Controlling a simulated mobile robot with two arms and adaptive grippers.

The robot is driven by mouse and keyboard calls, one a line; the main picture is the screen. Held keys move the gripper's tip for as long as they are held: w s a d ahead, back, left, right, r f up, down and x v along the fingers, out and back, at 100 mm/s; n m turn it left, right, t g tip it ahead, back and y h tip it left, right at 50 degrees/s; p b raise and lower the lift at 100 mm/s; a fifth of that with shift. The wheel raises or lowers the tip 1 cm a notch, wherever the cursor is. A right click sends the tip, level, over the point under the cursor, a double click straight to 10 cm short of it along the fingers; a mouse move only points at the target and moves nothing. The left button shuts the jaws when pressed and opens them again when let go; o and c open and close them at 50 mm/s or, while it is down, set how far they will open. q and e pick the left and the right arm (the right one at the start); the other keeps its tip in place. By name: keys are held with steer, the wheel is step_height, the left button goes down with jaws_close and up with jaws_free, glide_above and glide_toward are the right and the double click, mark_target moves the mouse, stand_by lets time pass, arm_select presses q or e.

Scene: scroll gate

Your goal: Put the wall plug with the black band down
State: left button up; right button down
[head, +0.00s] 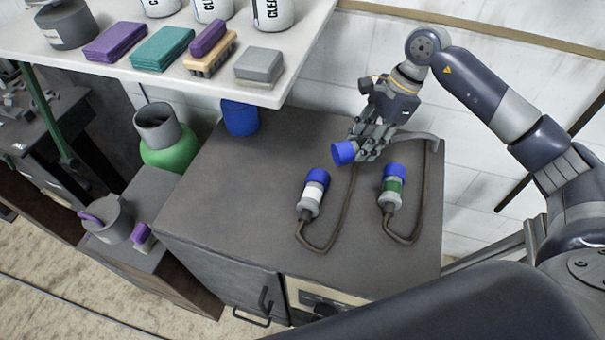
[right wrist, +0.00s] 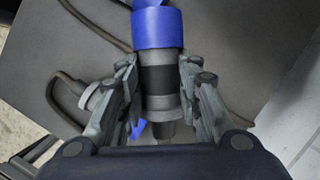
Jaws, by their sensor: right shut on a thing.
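The wall plug with the black band (right wrist: 158,80) is between the fingers of my right gripper (right wrist: 160,95) in the right wrist view. It has a blue end and a grey body. In the head view its blue end (head: 344,153) sticks out to the left of my right gripper (head: 367,142), which is shut on it over the back part of the dark cabinet top (head: 250,190). Its black band is hidden there by the fingers. I cannot tell whether the plug touches the top. My left gripper is not in view.
A white-banded plug (head: 313,192) and a green-banded plug (head: 392,189) lie on the cabinet top with their cables, in front of my right gripper. A blue cup-like thing (head: 240,118) stands at the back left. A white shelf (head: 160,60) with sponges and bottles overhangs the left.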

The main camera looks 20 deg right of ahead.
steer(key=a+p, duration=0.1)
steer(key=a, duration=0.3)
steer(key=a+p, duration=0.2)
steer(key=a, duration=0.2)
steer(key=a+p, duration=0.1)
steer(key=a, duration=0.3)
steer(key=shift+s+r+p, duration=0.15)
steer(key=shift+s+p, duration=0.15)
steer(key=shift+p, duration=0.05)
steer(key=a+p, duration=0.1)
steer(key=a, duration=0.1)
steer(key=a+p, duration=0.1)
steer(key=shift+s+a+f+p, duration=0.1)
steer(key=shift+a+f+p, duration=0.25)
steer(key=shift+f+p, duration=0.05)
steer(key=shift+f+b, duration=0.65)
steer(key=shift+b, duration=0.2)
steer(key=c, duration=1.2)
jaws_free()
steer(key=shift+o, duration=0.2)
steer(key=shift+r, duration=0.1)
